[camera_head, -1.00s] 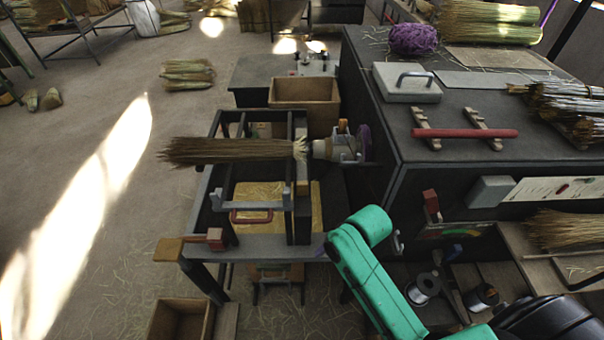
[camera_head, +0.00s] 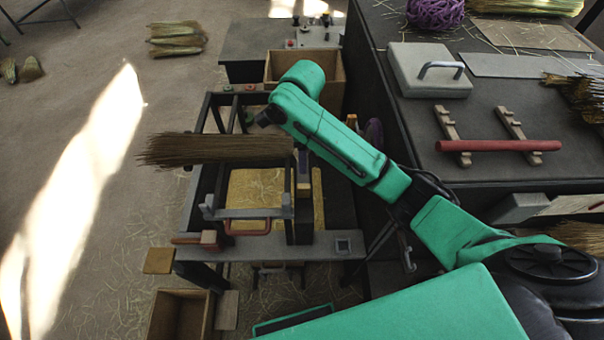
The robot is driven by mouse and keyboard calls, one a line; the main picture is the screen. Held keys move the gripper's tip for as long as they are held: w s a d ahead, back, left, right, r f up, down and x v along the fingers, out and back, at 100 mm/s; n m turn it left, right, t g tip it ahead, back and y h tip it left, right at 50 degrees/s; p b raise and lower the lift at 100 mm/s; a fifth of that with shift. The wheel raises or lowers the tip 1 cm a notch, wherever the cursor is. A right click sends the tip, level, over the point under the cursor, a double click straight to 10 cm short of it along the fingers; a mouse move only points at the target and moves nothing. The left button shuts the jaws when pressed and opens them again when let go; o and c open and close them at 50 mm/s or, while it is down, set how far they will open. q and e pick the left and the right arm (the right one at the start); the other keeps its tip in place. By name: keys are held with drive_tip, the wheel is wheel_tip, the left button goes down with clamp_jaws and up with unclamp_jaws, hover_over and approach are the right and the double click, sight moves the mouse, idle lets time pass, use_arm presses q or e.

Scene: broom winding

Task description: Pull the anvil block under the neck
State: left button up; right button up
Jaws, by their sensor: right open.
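The broom's bristle head (camera_head: 215,149) lies level across the dark frame (camera_head: 190,215). Its neck end is behind my green right arm. A narrow upright block (camera_head: 303,172), which looks like the anvil block, stands just below the neck end; its exact contact with the neck cannot be made out. My right arm reaches in from the right over the bench. Its dark gripper end (camera_head: 266,118) is open, above the bristles and left of the block, small and partly hidden by the arm. My left gripper is not in view.
A cardboard-coloured bin (camera_head: 335,75) stands behind the frame. A dark bench (camera_head: 480,110) on the right holds a grey lidded block (camera_head: 428,70) and a red bar (camera_head: 498,146) on wooden rests. A wooden box (camera_head: 180,315) sits on the floor in front.

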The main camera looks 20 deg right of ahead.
sight(304, 186)
drive_tip(key=f, duration=0.2)
drive_tip(key=s+f, duration=0.1)
drive_tip(key=shift+s+d+f, duration=0.1)
drive_tip(key=shift+d+f, duration=0.05)
drive_tip(key=shift+f, duration=0.25)
wheel_tip(304, 186, down, 2)
drive_tip(key=shift+d+f, duration=0.1)
drive_tip(key=shift+f, duration=0.15)
drive_tip(key=f, duration=0.4)
drive_tip(key=shift+w+f, duration=0.15)
drive_tip(key=shift+w, duration=0.1)
wheel_tip(304, 186, down, 3)
drive_tip(key=shift+r, duration=0.1)
drive_tip(key=shift+c, duration=1.2)
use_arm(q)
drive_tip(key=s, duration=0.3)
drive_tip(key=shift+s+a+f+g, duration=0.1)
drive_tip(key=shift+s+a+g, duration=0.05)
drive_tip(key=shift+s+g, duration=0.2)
use_arm(e)
clamp_jaws()
